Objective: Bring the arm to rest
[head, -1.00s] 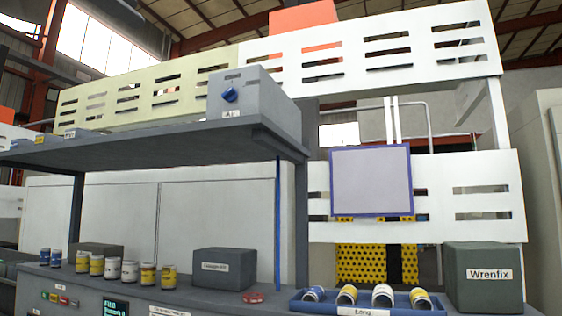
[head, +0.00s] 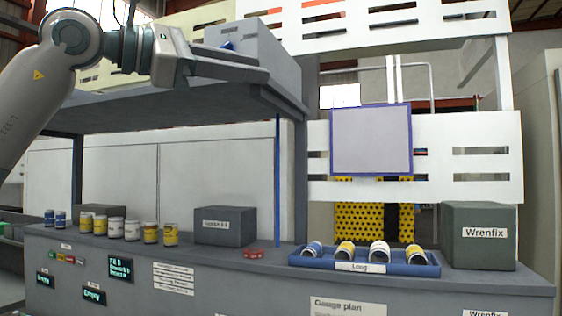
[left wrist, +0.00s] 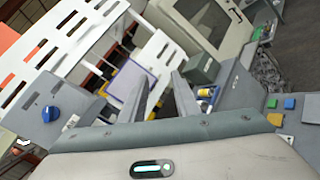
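My left arm comes in at the upper left of the head view. My left gripper (head: 262,72) points right, in front of the grey box with a blue knob (head: 262,48) on the raised shelf (head: 200,108). I cannot tell whether it touches the box. In the left wrist view the two fingers of my left gripper (left wrist: 160,78) stand apart with nothing between them, so it is open and empty. The blue knob (left wrist: 50,114) shows there on the left. My right gripper is in neither view.
The counter below holds several jars (head: 132,229), a dark grey box (head: 225,226), a red item (head: 253,253), a blue tray (head: 420,268) labelled Long with jars lying in it, and a green-grey Wrenfix box (head: 478,250). A blue-framed panel (head: 370,140) hangs behind.

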